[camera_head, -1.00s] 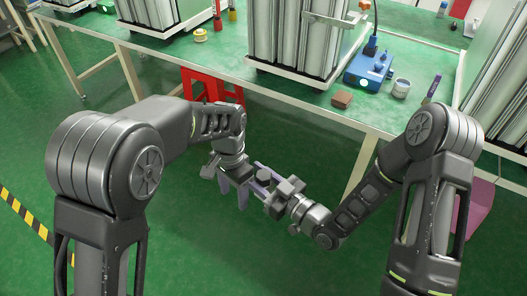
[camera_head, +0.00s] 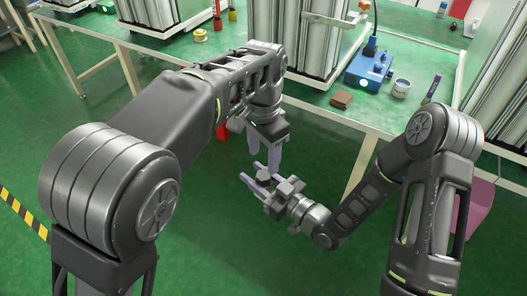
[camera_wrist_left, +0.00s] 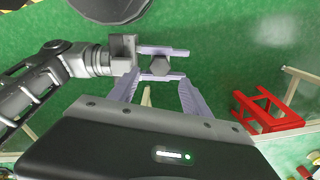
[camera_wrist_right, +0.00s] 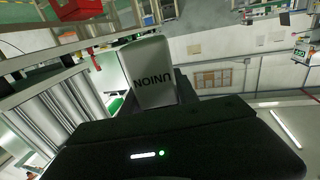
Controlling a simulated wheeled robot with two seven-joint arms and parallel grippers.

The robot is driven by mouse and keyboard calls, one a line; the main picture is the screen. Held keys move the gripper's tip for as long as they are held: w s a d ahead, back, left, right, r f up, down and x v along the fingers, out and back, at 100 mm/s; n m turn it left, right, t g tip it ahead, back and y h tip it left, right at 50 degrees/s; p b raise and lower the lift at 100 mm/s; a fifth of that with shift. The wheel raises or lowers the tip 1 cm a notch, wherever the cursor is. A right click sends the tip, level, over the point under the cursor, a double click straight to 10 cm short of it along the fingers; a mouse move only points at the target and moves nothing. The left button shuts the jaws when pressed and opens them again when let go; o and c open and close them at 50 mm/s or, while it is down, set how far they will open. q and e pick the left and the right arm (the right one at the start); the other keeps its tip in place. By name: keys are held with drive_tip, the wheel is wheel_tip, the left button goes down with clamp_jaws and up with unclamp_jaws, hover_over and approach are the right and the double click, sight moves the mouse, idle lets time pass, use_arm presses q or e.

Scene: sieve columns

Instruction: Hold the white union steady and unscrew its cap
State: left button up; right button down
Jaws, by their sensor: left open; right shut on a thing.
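The white union (camera_wrist_right: 152,78) shows in the right wrist view as a pale block lettered "UNION", upside down. My right gripper (camera_head: 250,171) is shut on it, above the floor in front of the bench. In the left wrist view a grey many-sided end (camera_wrist_left: 160,66) sits between the right gripper's fingers; I cannot tell if this is the cap. My left gripper (camera_head: 264,162) is open, its purple fingers pointing down close to the right gripper. In the left wrist view the grey end is beyond the left fingertips, roughly between them. I cannot tell the exact gap.
The green bench (camera_head: 320,103) stands behind, with a blue device (camera_head: 368,72), a grey can (camera_head: 401,88), a brown block (camera_head: 342,99) and sieve columns. A red stool (camera_wrist_left: 268,108) is below.

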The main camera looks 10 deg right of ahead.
sight(264, 175)
use_arm(q)
wheel_tip(264, 175, down, 8)
drive_tip(key=shift+r, duration=0.2)
drive_tip(key=shift+c, duration=0.2)
clamp_jaws()
idle(0.6)
drive_tip(key=n, duration=0.3)
drive_tip(key=shift+n, duration=0.3)
drive_tip(key=shift+o, duration=0.4)
unclamp_jaws()
